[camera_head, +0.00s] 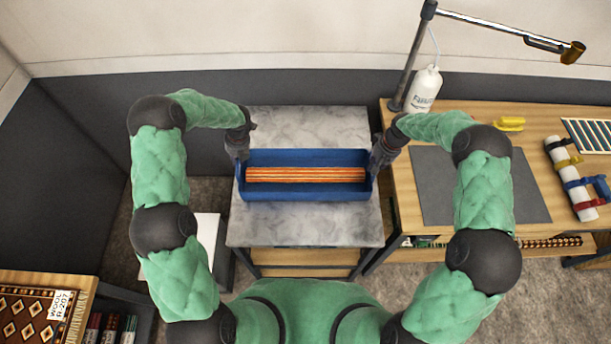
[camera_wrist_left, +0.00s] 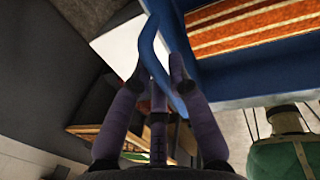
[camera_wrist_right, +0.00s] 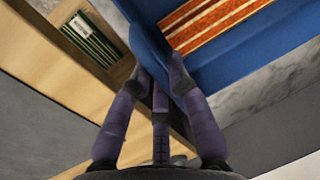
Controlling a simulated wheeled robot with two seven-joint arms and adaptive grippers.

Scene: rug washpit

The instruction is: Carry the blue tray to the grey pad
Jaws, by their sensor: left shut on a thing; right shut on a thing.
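The blue tray (camera_head: 302,192) is over the grey marble-topped stand in the middle of the head view. It looks level, and a striped orange-red bundle (camera_head: 305,174) lies in it. I cannot tell whether the tray touches the marble. My left gripper (camera_head: 240,152) is shut on the tray's left end wall; the left wrist view shows its fingers (camera_wrist_left: 160,78) on both sides of the blue wall. My right gripper (camera_head: 377,158) is shut on the right end wall, also seen in the right wrist view (camera_wrist_right: 160,78). The grey pad (camera_head: 475,190) lies bare on the wooden bench to the right.
The marble top (camera_head: 305,232) is otherwise clear. On the wooden bench (camera_head: 403,205) are a lamp post (camera_head: 410,62), a white bottle (camera_head: 424,90), a yellow brush (camera_head: 508,124) and a strapped roll (camera_head: 570,178). A gap separates stand and bench at the front. A patterned rug (camera_head: 35,320) is lower left.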

